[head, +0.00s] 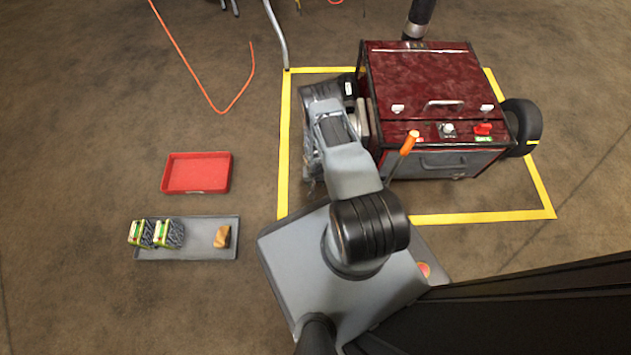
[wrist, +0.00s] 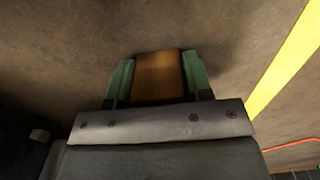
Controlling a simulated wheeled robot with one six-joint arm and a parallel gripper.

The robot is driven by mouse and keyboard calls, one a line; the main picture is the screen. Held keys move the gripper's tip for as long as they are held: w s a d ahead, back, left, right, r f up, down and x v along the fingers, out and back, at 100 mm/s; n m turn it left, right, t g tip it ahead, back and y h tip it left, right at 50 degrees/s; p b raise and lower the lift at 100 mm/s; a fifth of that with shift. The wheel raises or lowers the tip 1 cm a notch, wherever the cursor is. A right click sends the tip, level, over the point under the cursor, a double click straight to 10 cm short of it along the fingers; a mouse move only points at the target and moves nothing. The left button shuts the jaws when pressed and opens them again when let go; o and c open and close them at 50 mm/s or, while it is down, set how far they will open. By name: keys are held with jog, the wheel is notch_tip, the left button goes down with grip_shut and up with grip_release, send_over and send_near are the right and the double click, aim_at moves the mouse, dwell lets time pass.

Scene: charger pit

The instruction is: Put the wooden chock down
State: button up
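In the wrist view, my gripper (wrist: 159,72) has its two green fingers on either side of a brown wooden chock (wrist: 160,78), and both fingers appear to press on it. The brown floor fills the view beyond the chock. I cannot tell whether the chock touches the floor. In the head view, my arm reaches to the left side of the dark red machine (head: 425,75), and it hides the gripper and the held chock. Another wooden chock (head: 222,237) lies at the right end of the grey tray (head: 195,252).
The grey tray also holds two green-and-yellow packs (head: 155,233). An empty red tray (head: 197,173) lies behind it. Yellow tape (head: 284,150) frames the machine, which has a black wheel (head: 522,127) and an orange-handled lever (head: 408,145). An orange cable (head: 190,65) lies on open floor.

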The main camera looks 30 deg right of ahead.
jog(key=o, duration=0.4)
jog(key=shift+r, duration=0.1)
notch_tip(320, 180, up, 12)
jog(key=p, duration=0.6)
jog(key=shift+f, duration=0.25)
jog(key=w+a+r+n+t, duration=0.1)
jog(key=w+r, duration=0.2)
jog(key=r, duration=1.1)
jog(key=w+a+r+n, duration=0.1)
jog(key=w+r, duration=0.2)
jog(key=r, duration=1.1)
jog(key=s+a+r+n, duration=0.1)
jog(key=s+a+r, duration=0.1)
jog(key=s+r, duration=0.3)
jog(key=s+a+r+n+t, duration=0.1)
jog(key=s+a+r, duration=0.1)
jog(key=s+r, duration=0.3)
jog(key=s+a+r+n, duration=0.1)
jog(key=s+r, duration=0.5)
jog(key=r, duration=0.6)
jog(key=shift+a+t, duration=0.3)
jog(key=shift+a, duration=0.3)
